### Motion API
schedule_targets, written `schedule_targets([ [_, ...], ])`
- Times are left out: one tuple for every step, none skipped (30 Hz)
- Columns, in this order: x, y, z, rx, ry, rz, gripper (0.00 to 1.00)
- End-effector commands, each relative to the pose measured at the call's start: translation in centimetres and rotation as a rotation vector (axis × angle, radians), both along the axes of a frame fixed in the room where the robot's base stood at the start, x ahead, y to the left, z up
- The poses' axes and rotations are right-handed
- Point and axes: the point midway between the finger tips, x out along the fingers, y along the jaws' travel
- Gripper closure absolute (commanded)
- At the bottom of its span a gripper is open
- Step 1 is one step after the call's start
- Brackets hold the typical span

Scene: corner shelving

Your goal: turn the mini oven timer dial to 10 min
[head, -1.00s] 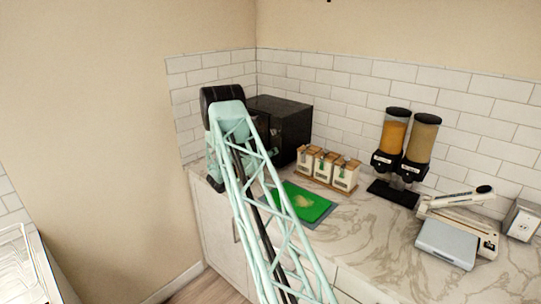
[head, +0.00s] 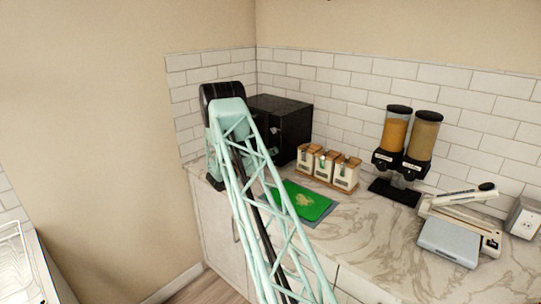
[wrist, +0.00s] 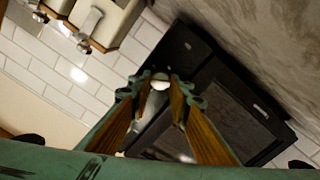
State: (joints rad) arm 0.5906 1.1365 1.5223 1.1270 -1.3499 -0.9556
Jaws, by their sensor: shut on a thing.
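The mini oven (head: 283,118) is a black box in the back corner of the counter, partly hidden by my arm in the head view. In the wrist view its dark front (wrist: 235,112) lies tilted, with a control strip beside the door. A small pale timer dial (wrist: 160,84) sits between my fingertips. My gripper (wrist: 160,92) is shut on this dial, one finger on each side. The dial's markings and pointer cannot be read. My gripper is hidden behind my arm in the head view.
White canisters (head: 325,165) on a wooden stand are close to the oven; they also show in the wrist view (wrist: 104,22). A green board (head: 305,201) lies in front. Two dispensers (head: 407,145) stand further right. Tiled walls close in the corner.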

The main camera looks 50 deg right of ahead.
Motion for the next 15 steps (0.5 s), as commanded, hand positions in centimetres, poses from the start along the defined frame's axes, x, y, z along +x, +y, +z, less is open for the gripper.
schedule_targets([
  [-0.02,0.0,-0.03,0.001,0.0,0.0,0.93],
  [-0.03,0.0,-0.03,0.001,0.0,0.0,0.93],
  [-0.02,0.0,-0.02,0.001,0.0,0.0,0.93],
  [-0.02,0.0,-0.02,0.001,0.0,0.0,0.93],
  [-0.02,0.0,-0.02,0.001,0.001,0.0,0.93],
  [-0.02,0.0,-0.02,0.001,0.001,0.0,0.93],
  [-0.02,-0.01,-0.02,0.001,0.001,0.0,0.81],
  [-0.02,-0.01,-0.02,0.001,0.001,0.0,0.78],
  [-0.02,-0.01,-0.02,0.001,0.001,0.0,0.75],
  [-0.02,-0.01,-0.02,0.001,0.001,0.0,0.72],
  [-0.02,-0.01,-0.02,0.001,0.001,0.0,0.69],
  [-0.02,-0.01,-0.01,0.001,0.001,0.0,0.69],
  [-0.02,-0.01,-0.01,0.001,0.001,0.0,0.69],
  [-0.02,-0.01,-0.01,0.001,0.001,0.0,0.69],
  [-0.02,0.0,-0.01,0.001,0.001,0.0,0.69],
])
